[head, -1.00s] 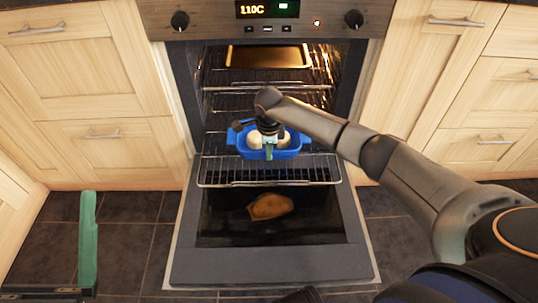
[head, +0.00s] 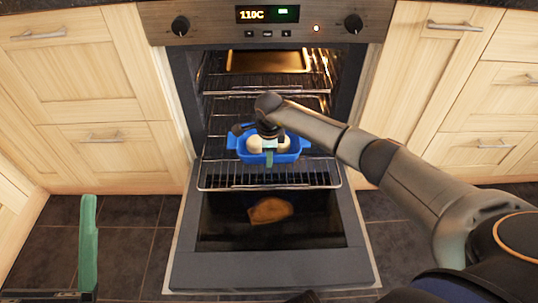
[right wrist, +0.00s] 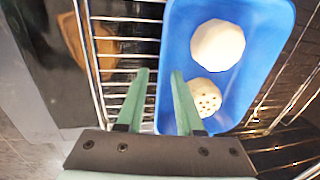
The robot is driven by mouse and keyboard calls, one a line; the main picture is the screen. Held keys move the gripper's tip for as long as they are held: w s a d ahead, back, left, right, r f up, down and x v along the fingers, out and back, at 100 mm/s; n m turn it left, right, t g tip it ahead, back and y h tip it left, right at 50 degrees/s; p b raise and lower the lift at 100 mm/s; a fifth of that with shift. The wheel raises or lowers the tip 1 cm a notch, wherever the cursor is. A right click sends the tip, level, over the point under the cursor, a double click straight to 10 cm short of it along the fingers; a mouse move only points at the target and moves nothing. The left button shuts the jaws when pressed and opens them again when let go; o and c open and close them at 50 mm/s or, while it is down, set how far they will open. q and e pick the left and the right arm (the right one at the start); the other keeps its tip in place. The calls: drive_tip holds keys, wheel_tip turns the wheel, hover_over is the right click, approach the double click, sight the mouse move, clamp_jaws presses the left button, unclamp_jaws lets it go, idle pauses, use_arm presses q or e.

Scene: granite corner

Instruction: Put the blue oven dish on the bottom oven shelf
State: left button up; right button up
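The blue oven dish (head: 238,144) holds two round pale items and is at the front of the low wire shelf (head: 215,178) in the open oven; it also shows in the right wrist view (right wrist: 250,70). I cannot tell whether it rests fully on the wires. My right gripper (right wrist: 160,72) points down at its near wall, one green finger outside and one inside; a gap shows beside the wall, so it looks open. My left gripper (head: 88,245) is at the lower left, far from the dish, one finger visible with a wide empty space beside it.
The oven door (head: 270,265) is folded down in front, with a brown shape, perhaps a reflection, in its glass. A metal tray (head: 268,60) sits higher in the oven. Wooden cabinets (head: 95,80) stand on both sides. Dark floor (head: 140,235) is clear.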

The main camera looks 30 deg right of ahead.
wheel_tip(320, 180, up, 12)
drive_tip(key=s+p, duration=0.2)
drive_tip(key=p, duration=0.3)
drive_tip(key=s+a+f+g+y, duration=0.1)
drive_tip(key=s+a+y, duration=0.35)
drive_tip(key=a, duration=0.55)
drive_tip(key=s+a+f+g+y, duration=0.1)
drive_tip(key=s+a+y, duration=0.4)
drive_tip(key=a, duration=0.5)
drive_tip(key=s+a+r+m+g+y, duration=0.25)
drive_tip(key=s+a+r+y, duration=0.45)
drive_tip(key=s+a+r, duration=0.35)
drive_tip(key=s+d+r+m+t+y, duration=0.1)
drive_tip(key=s+r+m+t+y, duration=0.3)
drive_tip(key=r+m+y, duration=0.6)
drive_tip(key=d+r+m+t+h, duration=0.5)
drive_tip(key=m+t, duration=0.5)
drive_tip(key=m, duration=0.2)
drive_tip(key=d+r+m+t+h, duration=0.5)
drive_tip(key=d+r+m+t, duration=0.2)
drive_tip(key=d+m+t, duration=0.2)
drive_tip(key=m+t, duration=0.2)
drive_tip(key=m, duration=0.1)
drive_tip(key=shift+d+h, duration=0.15)
drive_tip(key=shift+h, duration=0.2)
